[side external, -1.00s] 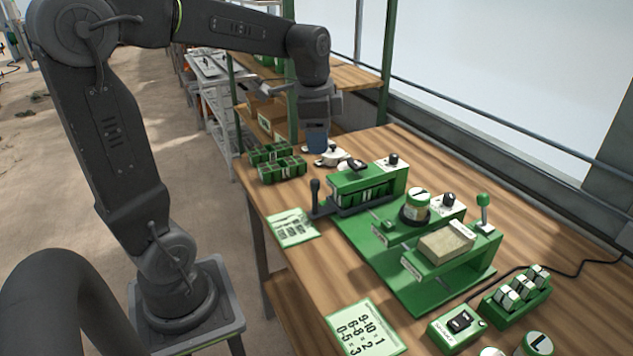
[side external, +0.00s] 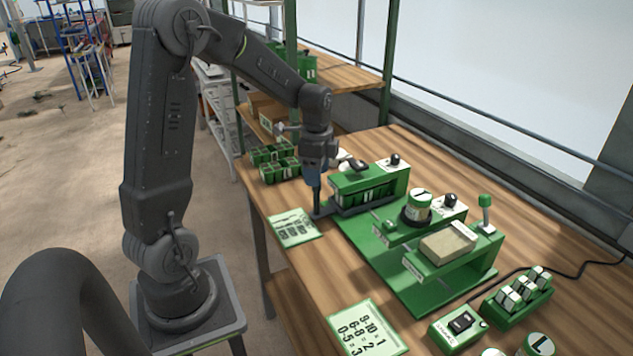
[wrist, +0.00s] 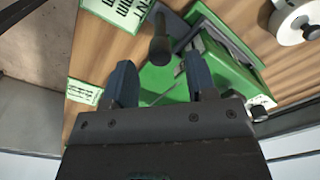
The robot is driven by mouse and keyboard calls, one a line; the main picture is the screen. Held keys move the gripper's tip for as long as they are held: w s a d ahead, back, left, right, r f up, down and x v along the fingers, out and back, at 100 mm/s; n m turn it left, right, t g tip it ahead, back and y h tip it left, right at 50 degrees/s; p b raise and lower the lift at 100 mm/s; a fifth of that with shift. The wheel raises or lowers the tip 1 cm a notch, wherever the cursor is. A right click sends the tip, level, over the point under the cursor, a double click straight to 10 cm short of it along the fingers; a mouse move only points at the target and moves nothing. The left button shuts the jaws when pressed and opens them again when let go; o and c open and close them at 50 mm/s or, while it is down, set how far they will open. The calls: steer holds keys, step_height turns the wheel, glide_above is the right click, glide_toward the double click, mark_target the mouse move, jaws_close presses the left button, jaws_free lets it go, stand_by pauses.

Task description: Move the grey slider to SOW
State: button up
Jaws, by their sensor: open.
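The dark grey slider (side external: 362,206) lies along the left foot of the green seeder, with an upright dark handle at its near left end. In the wrist view the handle (wrist: 160,42) shows between the two blue fingers. In the wrist view my gripper (wrist: 160,75) is open, one finger on each side of the handle. I cannot tell whether a finger touches it. No SOW mark is readable.
The green seeder (side external: 400,285) carries a jar (side external: 418,205) and a tan block (side external: 449,242). Small green trays (side external: 280,170) stand behind my gripper. A printed card (side external: 294,227) lies left of the slider.

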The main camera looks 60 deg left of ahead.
steer(key=shift+f, duration=1.55)
jaws_close()
